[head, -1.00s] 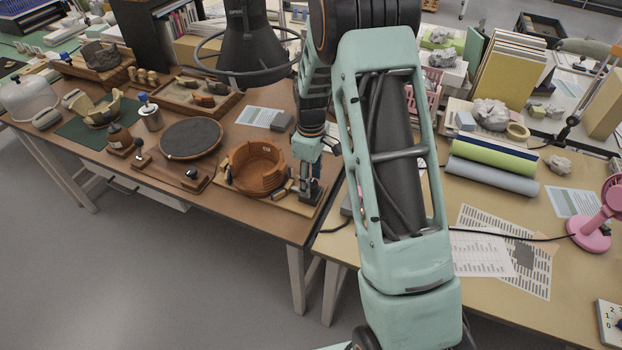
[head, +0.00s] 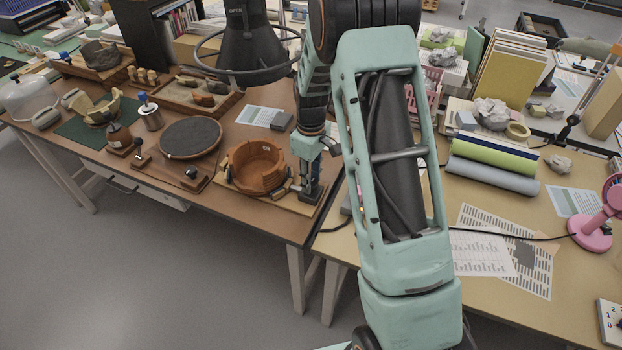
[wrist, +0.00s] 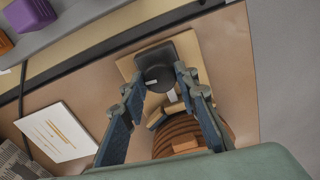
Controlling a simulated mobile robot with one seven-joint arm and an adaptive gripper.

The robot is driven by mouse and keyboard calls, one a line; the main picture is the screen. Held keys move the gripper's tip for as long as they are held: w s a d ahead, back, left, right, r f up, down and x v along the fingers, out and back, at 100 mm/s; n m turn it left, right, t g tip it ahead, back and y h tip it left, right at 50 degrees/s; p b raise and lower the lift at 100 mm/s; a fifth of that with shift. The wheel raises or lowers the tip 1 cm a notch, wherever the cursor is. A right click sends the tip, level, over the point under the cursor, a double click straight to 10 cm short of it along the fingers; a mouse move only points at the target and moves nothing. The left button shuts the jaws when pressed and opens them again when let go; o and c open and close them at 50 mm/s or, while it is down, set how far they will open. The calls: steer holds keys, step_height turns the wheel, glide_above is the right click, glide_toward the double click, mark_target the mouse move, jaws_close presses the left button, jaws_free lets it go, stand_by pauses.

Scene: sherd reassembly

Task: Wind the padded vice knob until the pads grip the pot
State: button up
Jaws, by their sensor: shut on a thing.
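The pot (head: 254,181) is a reddish-brown, round, open vessel of joined sherds, upright on the pale wooden vice board (head: 288,207). It also shows in the wrist view (wrist: 180,142), partly hidden by my fingers. A dark round vice knob (wrist: 157,75) stands at the board's end, to the right of the pot in the head view. My gripper (wrist: 158,82) points down with its two blue-padded fingers on either side of the knob, shut on it. A small pale pad piece (wrist: 157,119) lies between knob and pot. Whether the pads touch the pot, I cannot tell.
A dark round turntable (head: 190,138) is left of the pot. A tray of sherds (head: 200,95) and a paper sheet (head: 258,117) lie behind. The black ring-shaped fixture (head: 247,50) hangs near my arm. The table's front edge is close to the board.

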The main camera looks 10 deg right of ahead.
steer(key=m+b, duration=0.1)
steer(key=m, duration=0.9)
steer(key=shift+m, duration=0.4)
steer(key=m, duration=0.3)
steer(key=shift+m, duration=0.3)
steer(key=m+p, duration=0.1)
steer(key=m, duration=0.5)
steer(key=shift+r, duration=0.1)
steer(key=m+p, duration=0.1)
steer(key=m, duration=0.5)
steer(key=shift+p, duration=0.35)
steer(key=o, duration=1.1)
steer(key=shift+o, duration=0.2)
